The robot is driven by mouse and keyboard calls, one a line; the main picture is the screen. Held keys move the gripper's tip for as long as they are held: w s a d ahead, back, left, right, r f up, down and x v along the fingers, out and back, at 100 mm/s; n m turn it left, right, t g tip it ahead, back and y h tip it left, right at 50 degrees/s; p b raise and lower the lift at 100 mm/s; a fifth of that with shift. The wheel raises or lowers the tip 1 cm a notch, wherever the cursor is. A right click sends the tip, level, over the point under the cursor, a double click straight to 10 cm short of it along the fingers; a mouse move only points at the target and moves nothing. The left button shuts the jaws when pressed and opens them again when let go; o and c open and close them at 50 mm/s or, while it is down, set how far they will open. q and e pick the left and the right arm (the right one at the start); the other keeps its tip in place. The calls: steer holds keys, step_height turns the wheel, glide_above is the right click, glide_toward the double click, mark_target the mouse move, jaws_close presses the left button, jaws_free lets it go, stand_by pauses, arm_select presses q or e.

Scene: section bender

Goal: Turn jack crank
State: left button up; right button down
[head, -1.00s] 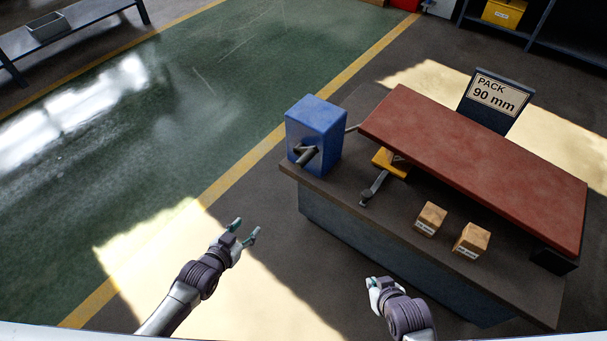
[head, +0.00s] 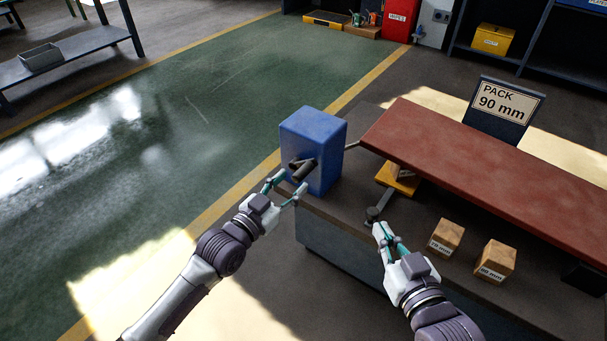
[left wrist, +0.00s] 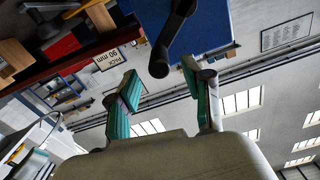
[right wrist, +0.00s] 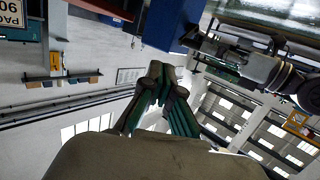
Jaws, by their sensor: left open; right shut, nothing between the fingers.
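A yellow jack (head: 397,181) stands under the red slab (head: 480,165) on the bench. A grey crank arm (head: 382,202) runs from it toward the bench's front edge and ends in a dark knob. My right gripper (head: 384,232) is just in front of that knob, shut and empty; whether it touches is unclear. It shows shut in the right wrist view (right wrist: 160,82). A blue box (head: 312,150) with a dark handle (head: 303,168) stands at the bench's left end. My left gripper (head: 291,182) is open just in front of this handle. The left wrist view shows the handle (left wrist: 170,40) beyond the fingers.
Two labelled wooden blocks (head: 446,238) (head: 495,261) sit on the bench (head: 345,216) to the right of my right gripper. A sign reading "PACK 90 mm" (head: 504,104) stands behind the slab. The green floor (head: 215,115) left of the bench is clear.

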mark_target(311, 164)
arm_select(q)
steer(key=b+x, duration=0.1)
steer(key=x, duration=0.4)
steer(key=shift+w+d, duration=0.25)
steer(key=shift+w, duration=0.05)
arm_select(e)
step_height(311, 164, up, 7)
steer(key=a+t+y, duration=0.1)
steer(key=t, duration=0.3)
steer(key=shift+w+f, duration=0.15)
arm_select(q)
jaws_close()
